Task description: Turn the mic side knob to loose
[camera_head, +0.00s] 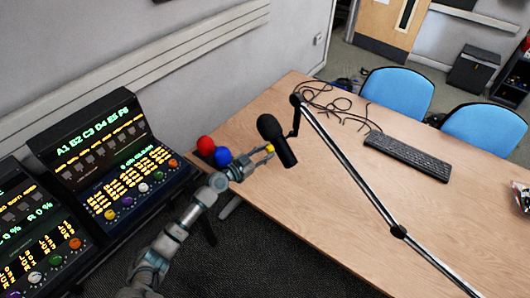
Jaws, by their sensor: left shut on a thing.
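The black microphone (278,142) hangs tilted at the end of its boom arm (345,160), above the wooden table. My left gripper (268,150) reaches in from the lower left and is at the left side of the microphone. Its fingers are shut at the microphone's side, where the side knob is; the knob itself is too small and covered to make out. My right gripper is not in view.
A red ball (206,145) and a blue ball (222,156) show beside my left wrist. Mixing consoles (115,150) stand at the left. A keyboard (408,156) and loose cables (340,108) lie on the table (300,215). Blue chairs (397,92) stand behind it.

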